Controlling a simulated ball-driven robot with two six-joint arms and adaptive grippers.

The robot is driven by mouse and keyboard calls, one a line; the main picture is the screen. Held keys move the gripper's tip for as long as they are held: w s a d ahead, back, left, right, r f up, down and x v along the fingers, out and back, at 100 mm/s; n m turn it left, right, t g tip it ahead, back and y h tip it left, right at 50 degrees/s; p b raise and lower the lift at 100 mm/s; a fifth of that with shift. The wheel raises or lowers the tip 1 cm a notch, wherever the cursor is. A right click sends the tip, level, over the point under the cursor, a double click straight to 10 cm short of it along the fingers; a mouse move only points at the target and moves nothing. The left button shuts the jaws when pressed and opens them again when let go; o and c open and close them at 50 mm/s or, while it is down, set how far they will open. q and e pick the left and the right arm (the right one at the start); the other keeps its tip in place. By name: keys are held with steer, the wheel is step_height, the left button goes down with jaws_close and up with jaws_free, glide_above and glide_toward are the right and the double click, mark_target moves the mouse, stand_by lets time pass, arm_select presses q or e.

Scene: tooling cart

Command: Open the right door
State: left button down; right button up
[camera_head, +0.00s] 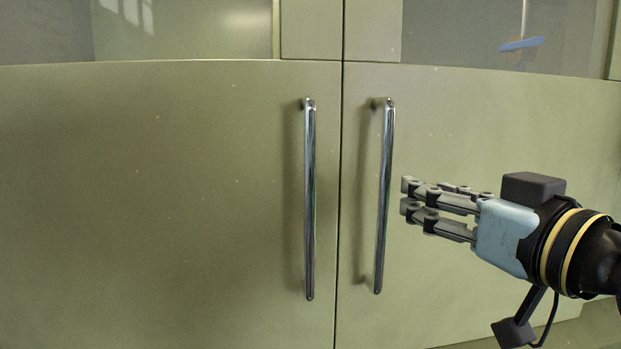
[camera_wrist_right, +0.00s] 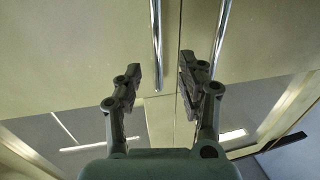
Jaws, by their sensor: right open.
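The right door (camera_head: 450,130) is an olive-green cabinet door, shut flush along the seam beside the left door. Its vertical chrome bar handle (camera_head: 385,200) stands near that seam. My right gripper (camera_head: 406,196) comes in from the right in the head view, its fingertips just right of the handle at about mid-height. They look apart from it. In the right wrist view the open fingers (camera_wrist_right: 160,72) have the right door's handle (camera_wrist_right: 156,40) showing between them, with nothing gripped. My left gripper is not in view.
The left door (camera_head: 160,180) is shut and has a matching chrome handle (camera_head: 310,200) close to the right door's handle. Glass panels (camera_head: 470,35) lie above the doors. The door face around the gripper is clear.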

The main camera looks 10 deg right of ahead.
mark_target(389, 169)
steer(key=x, duration=0.3)
steer(key=r+p+x, duration=0.1)
steer(key=x, duration=0.2)
steer(key=p+x, duration=0.1)
steer(key=x, duration=0.2)
steer(key=shift+w+d+r, duration=0.1)
steer(key=shift+w+r, duration=0.15)
steer(key=shift+w, duration=0.2)
steer(key=shift+w+f, duration=0.1)
steer(key=shift+w, duration=0.5)
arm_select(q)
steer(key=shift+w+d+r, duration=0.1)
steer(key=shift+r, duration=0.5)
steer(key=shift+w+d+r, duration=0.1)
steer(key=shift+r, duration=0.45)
arm_select(e)
jaws_close()
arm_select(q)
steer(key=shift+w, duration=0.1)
arm_select(e)
steer(key=shift+w+f, duration=0.15)
